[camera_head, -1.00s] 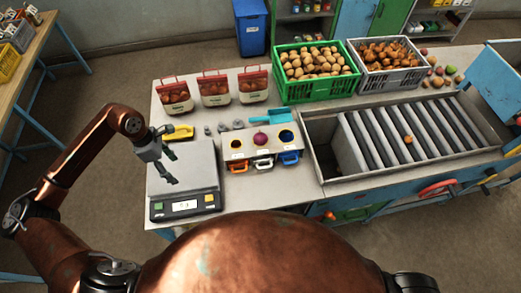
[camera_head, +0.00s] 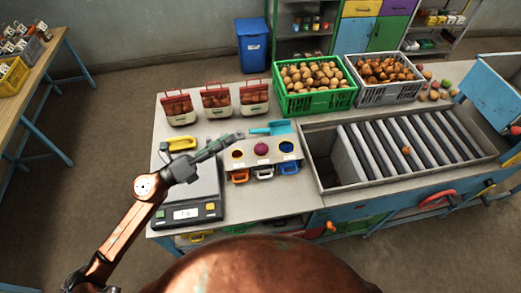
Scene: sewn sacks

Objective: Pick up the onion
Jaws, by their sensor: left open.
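A round purple onion-like thing (camera_head: 261,148) sits in the middle hole of a pale sizing board (camera_head: 249,160) with three holes. A single small orange-brown round thing (camera_head: 406,150), perhaps an onion, lies on the roller bed. Many orange-brown onions (camera_head: 388,69) fill the grey crate (camera_head: 388,94) at the back right. My left gripper (camera_head: 228,139) reaches over the table just left of the board, open and holding nothing, its fingers pointing right towards the purple thing. It covers part of the small grey pieces behind the scale. My right gripper is not in view.
A scale (camera_head: 187,213) stands under my left forearm. A green crate of potatoes (camera_head: 315,104), three red-topped sacks (camera_head: 216,101) and a turquoise scoop (camera_head: 270,128) stand behind the board. The roller bed (camera_head: 400,165) fills the right; a yellow-handled tool (camera_head: 181,143) lies left.

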